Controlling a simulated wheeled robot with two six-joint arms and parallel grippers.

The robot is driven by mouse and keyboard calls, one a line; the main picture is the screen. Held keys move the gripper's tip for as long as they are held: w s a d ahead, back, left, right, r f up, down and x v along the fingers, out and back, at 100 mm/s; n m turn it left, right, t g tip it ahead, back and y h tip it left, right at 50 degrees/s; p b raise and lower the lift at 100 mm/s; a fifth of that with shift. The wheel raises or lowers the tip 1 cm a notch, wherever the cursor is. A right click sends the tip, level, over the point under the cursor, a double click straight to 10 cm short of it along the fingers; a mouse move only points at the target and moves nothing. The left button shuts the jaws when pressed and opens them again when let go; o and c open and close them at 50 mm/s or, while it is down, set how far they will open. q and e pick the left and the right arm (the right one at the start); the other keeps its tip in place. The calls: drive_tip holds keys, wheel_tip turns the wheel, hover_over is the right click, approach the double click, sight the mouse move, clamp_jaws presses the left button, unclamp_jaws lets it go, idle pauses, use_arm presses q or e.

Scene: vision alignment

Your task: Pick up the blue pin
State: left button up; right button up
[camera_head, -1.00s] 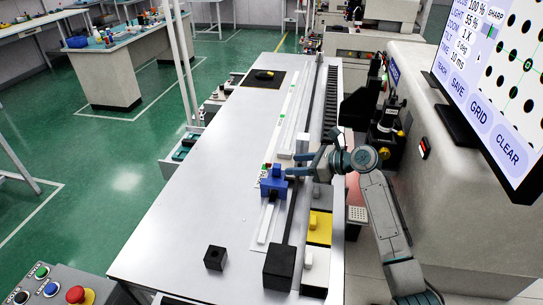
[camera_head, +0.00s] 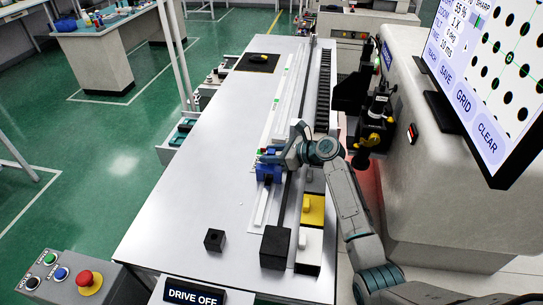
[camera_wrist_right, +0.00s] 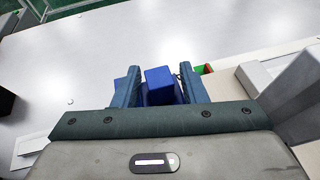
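The blue pin (camera_head: 268,170) is a blue block with a smaller raised block on top, standing on the pale rail on the long table. In the right wrist view, the blue pin (camera_wrist_right: 160,80) sits between the two fingers of my right gripper (camera_wrist_right: 161,88). A narrow gap seems to show on each side of its raised block, so the fingers look open around it. In the head view my right gripper (camera_head: 272,158) reaches in from the right and partly hides the pin. My left gripper is not in view.
A black block (camera_head: 275,247), a yellow block (camera_head: 312,210) and a white block (camera_head: 309,247) stand near the table's front right. A small black cube (camera_head: 214,240) stands further left. The machine with a screen (camera_head: 490,80) is on the right. The table's left half is mostly clear.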

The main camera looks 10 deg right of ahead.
drive_tip(key=c, duration=0.7)
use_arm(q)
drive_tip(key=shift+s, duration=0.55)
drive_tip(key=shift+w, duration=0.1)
